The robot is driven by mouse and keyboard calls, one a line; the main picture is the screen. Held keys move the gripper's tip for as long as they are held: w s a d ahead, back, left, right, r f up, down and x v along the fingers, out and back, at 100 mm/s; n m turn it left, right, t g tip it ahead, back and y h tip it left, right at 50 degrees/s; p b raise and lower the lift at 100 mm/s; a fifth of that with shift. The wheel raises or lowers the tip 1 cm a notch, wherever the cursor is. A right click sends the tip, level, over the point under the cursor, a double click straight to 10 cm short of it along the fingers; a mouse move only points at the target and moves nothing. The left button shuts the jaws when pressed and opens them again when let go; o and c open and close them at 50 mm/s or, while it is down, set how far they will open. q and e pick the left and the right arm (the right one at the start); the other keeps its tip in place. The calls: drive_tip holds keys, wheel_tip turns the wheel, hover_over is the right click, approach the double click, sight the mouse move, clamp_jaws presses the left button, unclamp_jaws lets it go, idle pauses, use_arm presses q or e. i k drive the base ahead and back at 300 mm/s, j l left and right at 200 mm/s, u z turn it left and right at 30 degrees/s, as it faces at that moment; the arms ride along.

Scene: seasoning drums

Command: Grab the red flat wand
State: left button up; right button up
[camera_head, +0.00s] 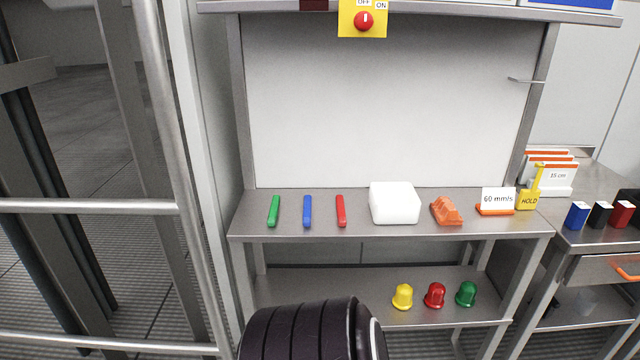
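The red flat wand (341,211) lies on the upper shelf of the metal workbench (420,228), to the right of a blue wand (307,211) and a green wand (273,211). It lies apart from them, pointing away from me. A white block (394,203) sits to its right with a gap between. A black ribbed part of my own arm shows at the bottom middle, below the wands and apart from them. Neither of my grippers can be seen in the head view.
An orange block (446,210), a "60 mm/s" sign (497,201) and a yellow HOLD tag (530,196) stand further right. Yellow (402,297), red (435,295) and green (466,293) domes sit on the lower shelf. A metal railing (90,206) stands at left. The shelf around the wands is clear.

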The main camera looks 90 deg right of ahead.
sight(341, 210)
drive_tip(key=z, duration=2.9)
